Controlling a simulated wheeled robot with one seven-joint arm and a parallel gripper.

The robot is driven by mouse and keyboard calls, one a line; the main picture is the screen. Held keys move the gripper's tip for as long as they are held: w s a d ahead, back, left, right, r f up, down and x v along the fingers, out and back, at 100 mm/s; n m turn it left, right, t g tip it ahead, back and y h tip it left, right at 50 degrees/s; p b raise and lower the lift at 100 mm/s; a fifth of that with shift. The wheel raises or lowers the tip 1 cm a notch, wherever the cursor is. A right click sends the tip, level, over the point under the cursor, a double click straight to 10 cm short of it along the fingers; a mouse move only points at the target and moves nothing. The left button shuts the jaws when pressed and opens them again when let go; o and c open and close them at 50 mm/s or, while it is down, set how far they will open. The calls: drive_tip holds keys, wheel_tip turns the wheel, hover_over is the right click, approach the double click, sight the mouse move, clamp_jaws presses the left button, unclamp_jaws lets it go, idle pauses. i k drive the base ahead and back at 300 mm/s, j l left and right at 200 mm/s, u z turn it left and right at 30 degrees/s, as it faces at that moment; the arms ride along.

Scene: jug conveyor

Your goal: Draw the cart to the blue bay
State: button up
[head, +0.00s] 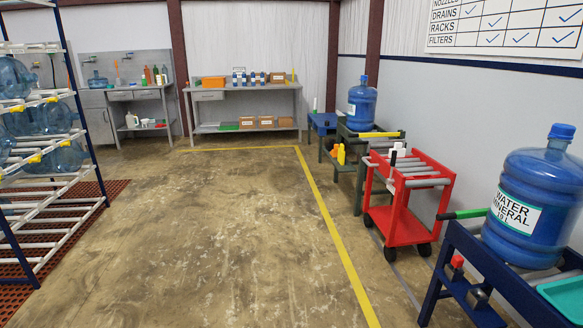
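A red cart (399,230) on dark wheels stands right of the middle, with grey rollers and small white and dark items on top. No jug stands on it. Behind it is a dark green stand (357,168) with a yellow bar (380,134) and a blue water jug (361,104). A navy blue frame (449,262) with a green bar (468,213) stands at the near right and bears a large labelled jug (535,200). A small blue stand (322,123) is at the back. I cannot tell which place is the blue bay. My gripper is not in view.
A rack of jugs (62,200) stands at the left on a red grated mat (104,191). Two workbenches (243,89) (146,92) line the back wall. A yellow floor line (340,245) borders the clear concrete floor in the middle. A wall chart (505,25) hangs upper right.

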sight(399, 227)
drive_tip(key=i, duration=0.9)
drive_tip(key=i+z, duration=0.1)
drive_tip(key=i, duration=0.85)
drive_tip(key=i+j, duration=0.15)
drive_tip(key=i, duration=0.75)
drive_tip(key=i+j, duration=0.1)
drive_tip(key=i, duration=0.8)
drive_tip(key=i+j+z, duration=0.1)
drive_tip(key=i+z, duration=0.25)
drive_tip(key=i+j+z, duration=0.2)
drive_tip(key=i+z, duration=0.15)
drive_tip(key=i+j+z, duration=0.3)
drive_tip(key=i, duration=0.15)
